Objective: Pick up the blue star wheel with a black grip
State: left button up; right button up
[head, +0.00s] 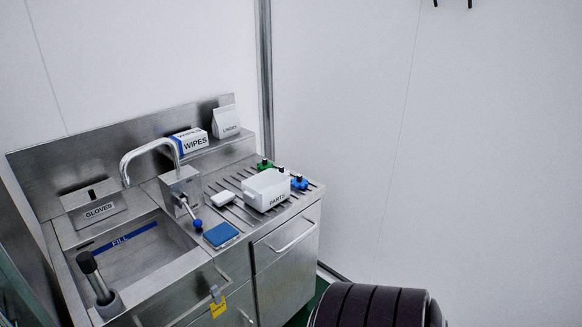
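A small blue star wheel (300,185) with a black grip on top stands on the ribbed steel drainboard (240,208), just right of the white PARTS bin (267,190), near the counter's right end. At this size I cannot tell whether it touches the bin. A green wheel (264,165) with a black grip stands behind the bin. Another black grip (281,169) shows between them, its lower part hidden by the bin. Neither of my grippers can be made out in the head view.
A blue sponge-like block (221,235) and a white block (222,199) lie on the drainboard. A faucet (150,152) and blue-tipped lever (197,223) stand left. A black ribbed cylinder (375,306) fills the bottom right. Two dark tips (469,4) of something unclear show at the top.

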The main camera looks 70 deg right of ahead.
aim_at(299, 182)
jog(key=z, duration=2.2)
jog(key=i+l+u, duration=0.1)
